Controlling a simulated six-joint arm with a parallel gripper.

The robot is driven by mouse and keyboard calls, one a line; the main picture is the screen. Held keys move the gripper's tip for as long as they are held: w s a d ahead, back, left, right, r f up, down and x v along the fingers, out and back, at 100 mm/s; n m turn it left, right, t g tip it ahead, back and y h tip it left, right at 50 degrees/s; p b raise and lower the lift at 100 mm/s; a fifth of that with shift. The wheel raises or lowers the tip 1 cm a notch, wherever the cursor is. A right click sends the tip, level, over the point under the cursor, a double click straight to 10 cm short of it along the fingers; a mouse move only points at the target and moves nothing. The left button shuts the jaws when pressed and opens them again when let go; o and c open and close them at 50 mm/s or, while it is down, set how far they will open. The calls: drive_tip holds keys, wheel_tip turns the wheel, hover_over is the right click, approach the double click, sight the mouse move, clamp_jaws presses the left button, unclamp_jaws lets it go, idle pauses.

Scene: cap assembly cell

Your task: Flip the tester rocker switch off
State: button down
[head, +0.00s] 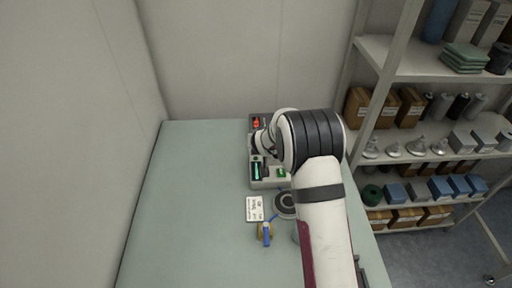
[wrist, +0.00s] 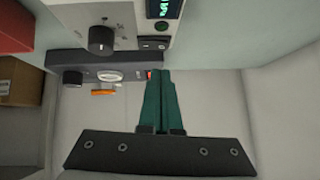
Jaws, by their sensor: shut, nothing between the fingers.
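The tester (head: 255,183) stands at the back of the table, partly hidden behind my arm in the head view. In the wrist view its light face (wrist: 70,12) fills the top, with a black knob, a green display and a dark rocker-like part (wrist: 153,43). A small red part (wrist: 149,74) shows on the dark strip, right beside my fingertips. I cannot tell which part is the rocker switch or which way it is tilted. My gripper (wrist: 161,72) is shut and empty, its green fingers together. Contact with the red part cannot be told.
The dark strip (wrist: 130,58) also carries a small knob and an oval dial. A white label card (head: 255,208) and a yellow-and-blue item (head: 266,234) lie in front of the tester. Shelving (head: 400,50) stands at the right. The left of the table (head: 190,200) is clear.

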sight(260, 156)
drive_tip(key=shift+a+f, duration=0.15)
drive_tip(key=shift+f, duration=1.25)
drive_tip(key=shift+a+f, duration=0.1)
drive_tip(key=shift+f, duration=0.2)
drive_tip(key=shift+d+r, duration=0.1)
drive_tip(key=shift+d, duration=0.7)
drive_tip(key=shift+r, duration=0.1)
